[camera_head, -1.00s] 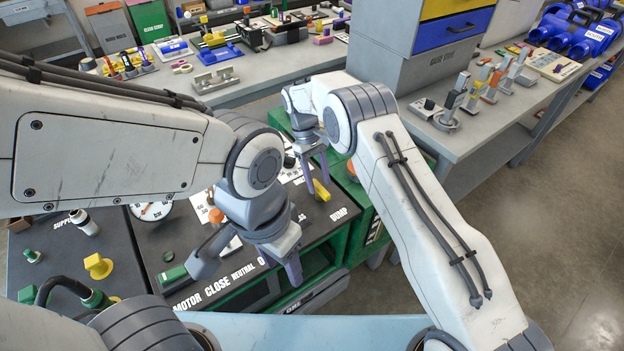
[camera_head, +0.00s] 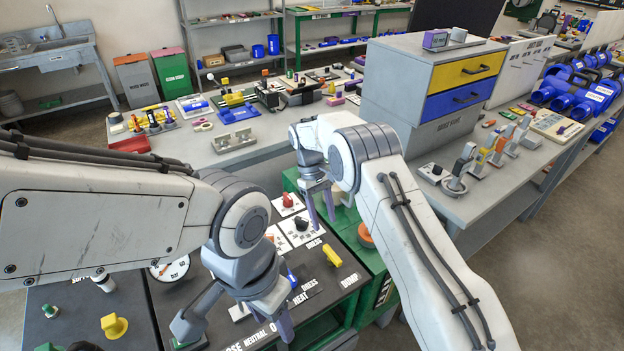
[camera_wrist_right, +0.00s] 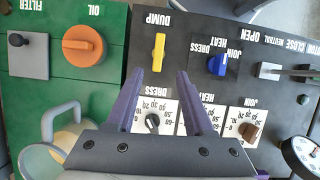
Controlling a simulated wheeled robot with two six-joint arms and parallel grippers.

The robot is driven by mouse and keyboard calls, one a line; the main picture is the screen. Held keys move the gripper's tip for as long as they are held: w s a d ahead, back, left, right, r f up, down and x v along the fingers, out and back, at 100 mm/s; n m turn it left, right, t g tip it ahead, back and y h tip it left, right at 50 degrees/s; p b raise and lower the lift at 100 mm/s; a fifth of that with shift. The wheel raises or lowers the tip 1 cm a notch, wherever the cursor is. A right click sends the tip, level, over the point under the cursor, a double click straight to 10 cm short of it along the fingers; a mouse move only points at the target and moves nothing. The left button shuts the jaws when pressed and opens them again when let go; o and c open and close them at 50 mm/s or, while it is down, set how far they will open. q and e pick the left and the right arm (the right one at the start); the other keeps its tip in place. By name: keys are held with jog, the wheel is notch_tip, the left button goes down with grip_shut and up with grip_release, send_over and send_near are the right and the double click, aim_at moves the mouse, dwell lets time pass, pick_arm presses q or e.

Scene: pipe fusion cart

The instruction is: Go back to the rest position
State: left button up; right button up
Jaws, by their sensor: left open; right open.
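My left gripper (camera_head: 238,322) is open and empty, hanging low over the front of the black control panel (camera_head: 120,290). My right gripper (camera_head: 320,203) is open and hangs above the panel's far right part, by the green side section. In the right wrist view its two purple fingers (camera_wrist_right: 158,98) are spread with nothing between them. Beyond the fingertips lie a yellow DUMP lever (camera_wrist_right: 158,52) and a blue HEAT/DRESS knob (camera_wrist_right: 217,65). A black DRESS dial (camera_wrist_right: 152,122) shows between the fingers. The yellow lever also shows in the head view (camera_head: 332,256).
A grey bench (camera_head: 215,150) with tools runs behind the cart. A drawer cabinet (camera_head: 432,85) with yellow and blue drawers stands on the right bench. An orange OIL knob (camera_wrist_right: 84,46) sits on the green section. The floor at the right (camera_head: 570,240) is clear.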

jog(key=s+a+r+t+y, duration=0.1)
jog(key=s+a+r, duration=0.1)
jog(key=s+r, duration=0.5)
jog(key=s+a+r+t+y, duration=0.1)
jog(key=s+a+r, duration=0.2)
jog(key=s+r, duration=0.45)
jog(key=s+d+t, duration=0.1)
jog(key=s+d, duration=0.2)
jog(key=s, duration=0.7)
jog(key=s+d+r+y, duration=0.1)
jog(key=s+d, duration=0.2)
jog(key=s, duration=0.6)
jog(key=shift+s+n+t+y, duration=0.3)
jog(key=shift+s+t, duration=0.05)
jog(key=shift+t, duration=0.05)
pick_arm(q)
jog(key=shift+d, duration=0.15)
